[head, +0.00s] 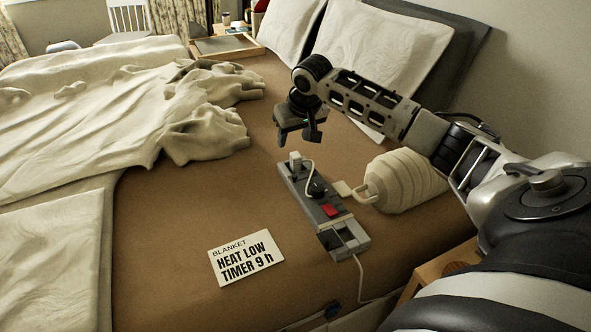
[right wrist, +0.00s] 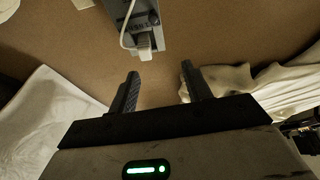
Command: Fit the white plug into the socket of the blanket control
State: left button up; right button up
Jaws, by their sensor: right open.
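The grey blanket control (head: 322,208) lies on the brown bed, with a black knob, a red switch and a pale rocker at its near end. The white plug (head: 295,158) stands at its far end, with its white cord curving toward the knob. I cannot tell how deep it sits in the socket. In the right wrist view the plug (right wrist: 145,46) and the control's end (right wrist: 132,14) are ahead of the fingertips. My right gripper (head: 300,134) is open and empty, above and just beyond the plug. It also shows in the right wrist view (right wrist: 160,70). My left gripper is not in view.
A white card (head: 246,258) reads "BLANKET HEAT LOW TIMER 9 h". A cream ribbed roll (head: 405,181) with a tag lies right of the control. Rumpled blanket (head: 200,110) covers the left, and pillows (head: 385,45) stand behind. Bare bed lies left of the control.

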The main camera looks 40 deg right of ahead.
jog(key=d+r+m, duration=0.1)
jog(key=d+r, duration=0.1)
jog(key=d, duration=0.1)
jog(key=b, duration=0.3)
send_over(296, 156)
jog(key=s, duration=0.2)
jog(key=f, duration=0.8)
jog(key=shift+a+f, duration=0.35)
jog(key=b+x, duration=0.1)
jog(key=x, duration=0.3)
jog(key=shift+d+f, duration=0.1)
jog(key=shift+f, duration=0.25)
jog(key=shift+w+d+f+b, duration=0.1)
jog(key=shift+w+f+b, duration=0.2)
jog(key=shift+f, duration=0.1)
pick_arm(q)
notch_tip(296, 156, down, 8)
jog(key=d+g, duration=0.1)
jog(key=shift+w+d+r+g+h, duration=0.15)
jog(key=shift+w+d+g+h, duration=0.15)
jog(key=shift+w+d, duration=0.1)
pick_arm(e)
jog(key=c, duration=0.9)
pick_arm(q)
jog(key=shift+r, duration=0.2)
pick_arm(e)
grip_shut()
